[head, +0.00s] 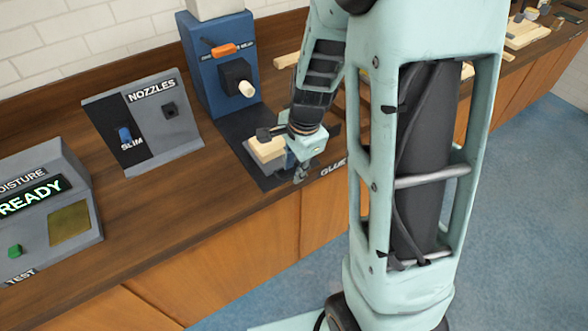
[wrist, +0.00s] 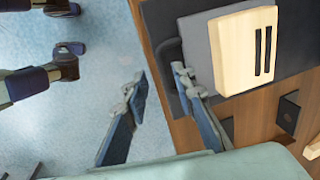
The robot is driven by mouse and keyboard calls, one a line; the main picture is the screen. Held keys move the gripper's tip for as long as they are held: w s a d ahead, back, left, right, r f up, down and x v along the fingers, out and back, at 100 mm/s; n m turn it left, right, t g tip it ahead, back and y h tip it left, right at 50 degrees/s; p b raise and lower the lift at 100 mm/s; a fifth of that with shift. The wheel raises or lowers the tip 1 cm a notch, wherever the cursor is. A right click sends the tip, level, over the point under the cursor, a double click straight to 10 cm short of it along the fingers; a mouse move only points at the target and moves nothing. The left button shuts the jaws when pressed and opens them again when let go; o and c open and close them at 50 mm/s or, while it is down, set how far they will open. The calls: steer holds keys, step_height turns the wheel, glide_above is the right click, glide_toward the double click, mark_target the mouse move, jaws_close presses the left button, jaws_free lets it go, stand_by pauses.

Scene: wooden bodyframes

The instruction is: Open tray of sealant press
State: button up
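The sealant press (head: 215,62) is a blue machine with an orange lever and a pale nozzle, standing on a dark base. Its grey tray (wrist: 196,52) carries a pale wooden block (wrist: 245,50) with two dark slots; the block also shows in the head view (head: 266,148). A dark loop handle (wrist: 167,62) sticks out from the tray's edge. My gripper (wrist: 159,78) is open and empty, with its fingertips beside the handle, one to each side in the picture. Whether they touch it I cannot tell. In the head view my gripper (head: 302,174) is at the press's front edge, partly hiding the tray.
A nozzle panel (head: 145,125) with a blue slim nozzle stands left of the press. A moisture tester (head: 45,215) reading READY is at far left. The wooden counter's (head: 170,225) front edge runs below. A dark fitting (wrist: 288,112) sits beside the tray.

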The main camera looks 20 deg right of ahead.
step_height(320, 180, up, 11)
steer(key=s, duration=0.2)
steer(key=shift+d, duration=0.35)
steer(key=shift+d+f, duration=0.1)
